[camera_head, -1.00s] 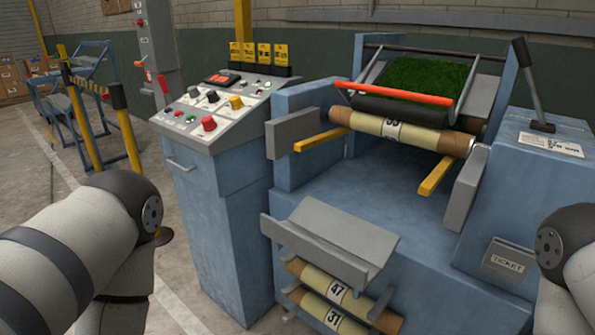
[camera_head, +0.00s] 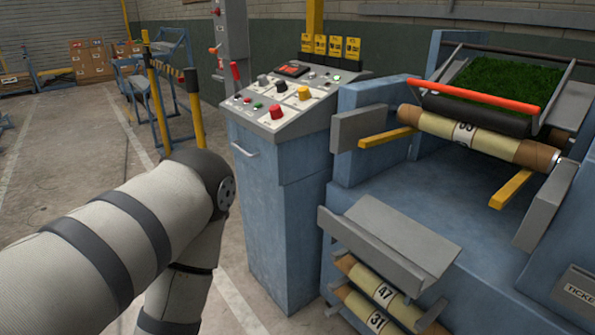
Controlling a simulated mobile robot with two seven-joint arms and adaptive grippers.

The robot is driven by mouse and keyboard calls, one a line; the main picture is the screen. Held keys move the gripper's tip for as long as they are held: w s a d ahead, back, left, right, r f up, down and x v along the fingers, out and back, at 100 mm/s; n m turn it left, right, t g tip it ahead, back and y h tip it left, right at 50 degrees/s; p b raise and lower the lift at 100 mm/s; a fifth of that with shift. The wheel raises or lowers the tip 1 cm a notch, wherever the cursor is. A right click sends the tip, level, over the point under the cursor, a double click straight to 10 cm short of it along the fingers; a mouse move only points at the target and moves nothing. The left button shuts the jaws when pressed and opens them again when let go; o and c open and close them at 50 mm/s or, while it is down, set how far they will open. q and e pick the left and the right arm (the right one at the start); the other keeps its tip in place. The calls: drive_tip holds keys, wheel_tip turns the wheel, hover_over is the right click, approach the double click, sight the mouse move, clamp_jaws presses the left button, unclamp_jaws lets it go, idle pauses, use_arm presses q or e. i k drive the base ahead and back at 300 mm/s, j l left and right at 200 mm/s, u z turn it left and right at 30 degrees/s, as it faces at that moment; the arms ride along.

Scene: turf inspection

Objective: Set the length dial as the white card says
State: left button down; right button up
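The control console (camera_head: 270,180) stands left of the machine, its sloped panel carrying several knobs. The labels are too small to read, so I cannot tell which is the length dial or where any points. No card that I can identify as the white card is in view. My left arm fills the lower left, bent at the elbow, with its gripper out of view. My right arm and gripper are out of view.
The blue machine (camera_head: 415,200) holds turf (camera_head: 505,85) and a cardboard roll (camera_head: 470,136) on top. A grey trough (camera_head: 390,240) and rolls marked 47 (camera_head: 384,291) and 31 (camera_head: 376,321) are lower down. Yellow-black posts (camera_head: 158,105) stand left of the console. Yellow tags (camera_head: 335,44) hang behind it.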

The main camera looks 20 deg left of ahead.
sight(263, 80)
drive_tip(key=i+j+z, duration=0.2)
drive_tip(key=j, duration=0.45)
drive_tip(key=i+j+z, duration=0.2)
drive_tip(key=j, duration=0.45)
drive_tip(key=j+z, duration=0.2)
drive_tip(key=j, duration=0.45)
drive_tip(key=i+j+z, duration=0.2)
drive_tip(key=j, duration=0.5)
drive_tip(key=k, duration=0.1)
